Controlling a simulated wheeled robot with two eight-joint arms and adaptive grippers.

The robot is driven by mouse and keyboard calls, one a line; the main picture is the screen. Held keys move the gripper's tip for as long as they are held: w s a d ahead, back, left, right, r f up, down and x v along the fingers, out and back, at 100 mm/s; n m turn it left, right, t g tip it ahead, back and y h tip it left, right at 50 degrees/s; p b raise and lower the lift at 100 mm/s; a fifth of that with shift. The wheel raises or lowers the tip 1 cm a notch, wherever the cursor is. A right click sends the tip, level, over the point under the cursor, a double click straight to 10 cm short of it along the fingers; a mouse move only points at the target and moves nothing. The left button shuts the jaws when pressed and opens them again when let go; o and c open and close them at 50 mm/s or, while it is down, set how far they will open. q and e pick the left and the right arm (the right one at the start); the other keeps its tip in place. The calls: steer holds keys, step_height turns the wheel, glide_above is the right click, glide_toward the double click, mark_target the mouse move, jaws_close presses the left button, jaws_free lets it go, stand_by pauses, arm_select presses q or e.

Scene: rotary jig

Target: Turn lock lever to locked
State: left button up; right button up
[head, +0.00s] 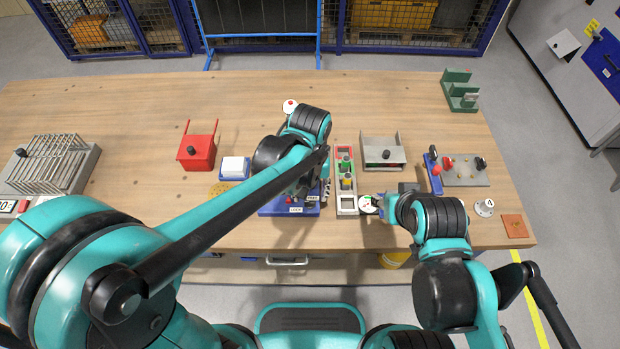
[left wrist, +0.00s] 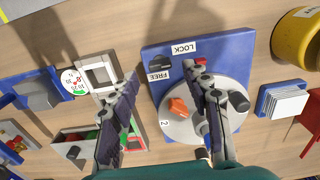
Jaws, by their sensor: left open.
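The rotary jig has a blue base (head: 275,209), partly hidden under my left arm in the head view. In the left wrist view, the jig's blue base (left wrist: 155,52) carries LOCK and FREE labels and a grey disc (left wrist: 175,128) with an orange part on it.
A grey-framed tray (head: 346,212) with coloured parts stands right of the jig. A white round dial (head: 368,204) is near it. A red bin (head: 197,150) and a white block (head: 234,168) stand left. A grey bin (head: 383,152) is behind right. The back of the table is mostly clear.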

mark_target(310, 201)
arm_select(q)
step_height(310, 201, up, 9)
steer(key=shift+f, duration=0.1)
stand_by(0.6)
steer(key=s+a+f+t, duration=0.1)
steer(key=s+a+t, duration=0.2)
steer(key=a, duration=0.6)
steer(key=s+a+f+t, duration=0.1)
steer(key=s+a+t, duration=0.2)
steer(key=a, duration=0.5)
steer(key=shift+a+t, duration=0.4)
steer(key=shift+t, duration=0.1)
